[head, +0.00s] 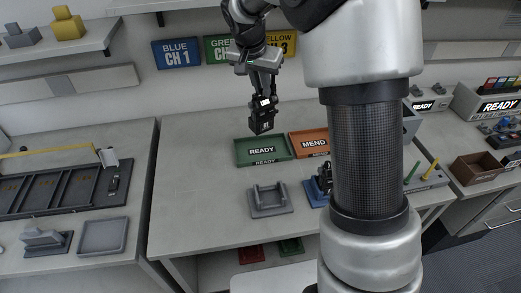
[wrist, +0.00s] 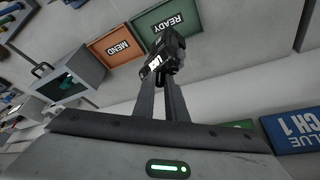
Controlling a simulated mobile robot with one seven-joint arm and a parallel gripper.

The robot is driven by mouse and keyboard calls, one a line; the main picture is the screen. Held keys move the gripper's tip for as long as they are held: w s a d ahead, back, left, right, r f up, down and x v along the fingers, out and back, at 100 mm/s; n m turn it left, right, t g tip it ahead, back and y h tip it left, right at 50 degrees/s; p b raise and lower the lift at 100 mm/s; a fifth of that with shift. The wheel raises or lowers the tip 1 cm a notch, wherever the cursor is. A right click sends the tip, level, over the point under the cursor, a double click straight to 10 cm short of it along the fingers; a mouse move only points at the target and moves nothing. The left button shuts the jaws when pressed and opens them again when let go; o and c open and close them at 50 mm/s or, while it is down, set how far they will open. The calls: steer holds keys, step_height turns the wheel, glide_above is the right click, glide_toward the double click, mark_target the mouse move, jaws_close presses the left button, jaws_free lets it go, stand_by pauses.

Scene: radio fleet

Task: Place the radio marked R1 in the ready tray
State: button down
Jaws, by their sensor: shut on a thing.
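My gripper (head: 264,88) is shut on a black radio (head: 262,117) and holds it above the table. The radio bears a small white label that I cannot read for sure. In the wrist view the radio (wrist: 166,62) sits between the fingertips. The green ready tray (head: 242,157) lies on the table below and near the radio in the head view; it also shows in the wrist view (wrist: 190,12). Its floor shows only the READY sign and no radio.
An orange MEND tray (head: 297,154) adjoins the ready tray on the right. A grey cradle (head: 270,208) stands empty in front. Another black radio (head: 325,177) stands on a blue base, partly hidden by my arm. The table's left part is clear.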

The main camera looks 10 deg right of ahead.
mark_target(262, 115)
step_height(262, 115, down, 10)
steer(key=shift+w+r+b, duration=0.1)
steer(key=shift+b, duration=0.3)
steer(key=shift+f, duration=0.25)
steer(key=c, duration=1.8)
jaws_free()
